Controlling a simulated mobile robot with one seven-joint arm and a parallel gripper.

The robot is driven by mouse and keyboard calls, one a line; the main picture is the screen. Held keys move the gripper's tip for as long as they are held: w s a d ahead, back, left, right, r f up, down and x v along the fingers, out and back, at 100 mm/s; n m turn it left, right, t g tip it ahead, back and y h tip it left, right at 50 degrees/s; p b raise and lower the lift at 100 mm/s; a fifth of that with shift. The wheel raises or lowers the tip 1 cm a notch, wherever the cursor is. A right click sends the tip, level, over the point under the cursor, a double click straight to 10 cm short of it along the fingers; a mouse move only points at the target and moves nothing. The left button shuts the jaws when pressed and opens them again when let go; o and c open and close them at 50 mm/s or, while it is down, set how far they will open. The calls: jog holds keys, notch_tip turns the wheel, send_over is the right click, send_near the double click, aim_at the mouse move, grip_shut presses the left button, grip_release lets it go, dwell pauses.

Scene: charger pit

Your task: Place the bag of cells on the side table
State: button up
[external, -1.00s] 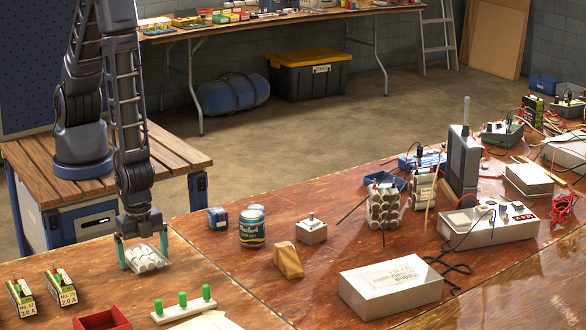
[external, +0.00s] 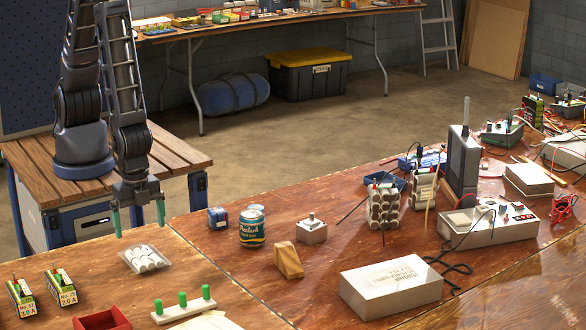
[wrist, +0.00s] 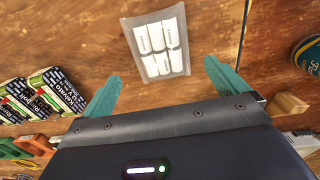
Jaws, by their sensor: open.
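The bag of cells (external: 146,259), a clear flat pouch with several white cylinders, lies on the lighter wooden table section (external: 95,258) at the front left. This section adjoins the darker workbench along a seam; I cannot tell for sure that it is the side table. My gripper (external: 138,220) is open and empty above and slightly behind the bag, its green fingers apart. In the wrist view the whole bag (wrist: 158,45) lies flat, beyond and between the fingertips (wrist: 161,72), touching neither.
Two battery boxes (external: 40,292), a red tray (external: 102,319) and a white block with green pegs (external: 184,305) stand near the bag. A can (external: 252,228), a blue box (external: 218,218) and a wooden block (external: 288,260) stand to the right.

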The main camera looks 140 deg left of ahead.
jog(key=s+r+t, duration=0.1)
jog(key=s+r, duration=0.2)
jog(key=r, duration=0.9)
jog(key=s+r+t, duration=0.1)
jog(key=s+r, duration=0.3)
jog(key=r, duration=0.8)
jog(key=s+a+r+t, duration=0.1)
jog(key=s+r+t, duration=0.1)
jog(key=s+r, duration=1)
jog(key=s, duration=0.3)
jog(key=shift+r+t, duration=0.3)
